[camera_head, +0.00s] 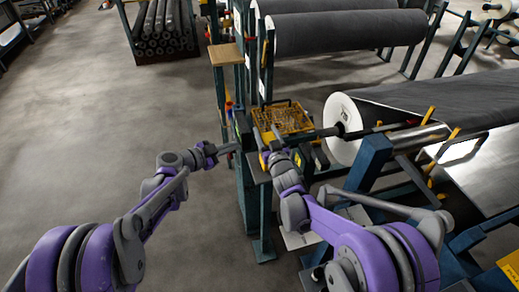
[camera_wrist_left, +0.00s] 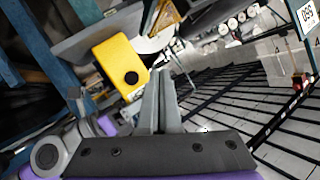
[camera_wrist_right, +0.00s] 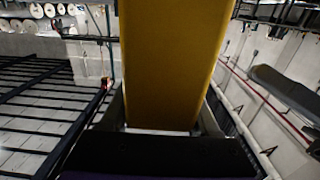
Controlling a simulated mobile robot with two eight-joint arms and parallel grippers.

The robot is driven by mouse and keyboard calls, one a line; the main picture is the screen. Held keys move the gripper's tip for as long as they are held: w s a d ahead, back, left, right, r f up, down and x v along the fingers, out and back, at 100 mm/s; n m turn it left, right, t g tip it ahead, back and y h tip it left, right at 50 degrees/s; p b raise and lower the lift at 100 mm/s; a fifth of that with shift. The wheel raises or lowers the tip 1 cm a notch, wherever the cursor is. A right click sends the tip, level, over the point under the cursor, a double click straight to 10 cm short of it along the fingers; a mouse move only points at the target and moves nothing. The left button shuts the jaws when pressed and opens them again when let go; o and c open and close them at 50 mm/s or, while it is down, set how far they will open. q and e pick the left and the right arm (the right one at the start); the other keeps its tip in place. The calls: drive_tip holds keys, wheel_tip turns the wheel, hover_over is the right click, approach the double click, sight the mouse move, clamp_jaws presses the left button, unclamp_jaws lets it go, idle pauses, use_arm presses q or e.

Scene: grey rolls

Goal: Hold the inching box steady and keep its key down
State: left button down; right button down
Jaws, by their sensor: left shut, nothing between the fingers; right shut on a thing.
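The inching box (camera_wrist_left: 113,62) is yellow, with a round black key (camera_wrist_left: 131,78) on the face seen in the left wrist view. My right gripper (camera_wrist_right: 165,120) is shut on the box, which fills the middle of the right wrist view. In the head view my right gripper (camera_head: 266,138) hides most of the box. My left gripper (camera_head: 236,147) is shut and empty, left of the box. In the left wrist view the left fingertips (camera_wrist_left: 160,76) lie to the right of the key in the picture, not over it. The key is hidden in the other views.
A perforated yellow tray (camera_head: 290,117) stands just behind the right gripper. A large grey roll (camera_head: 420,105) with a white end sits in the machine at right, near a blue post (camera_head: 368,165). The floor (camera_head: 120,130) at left is clear.

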use_arm(q)
drive_tip(key=s+a+t+y, duration=0.1)
drive_tip(key=s+a+f+n+t, duration=0.1)
drive_tip(key=s+a+f+t+y, duration=0.1)
drive_tip(key=s+t, duration=0.1)
drive_tip(key=shift+n+y, duration=0.3)
drive_tip(key=w+d, duration=0.2)
drive_tip(key=d, duration=0.6)
drive_tip(key=shift+w+d, duration=0.2)
drive_tip(key=shift+w, duration=0.2)
idle(1.9)
drive_tip(key=shift+w+d, duration=0.15)
drive_tip(key=shift+d, duration=0.25)
drive_tip(key=shift+w+d, duration=0.15)
drive_tip(key=shift+d, duration=0.4)
idle(3.3)
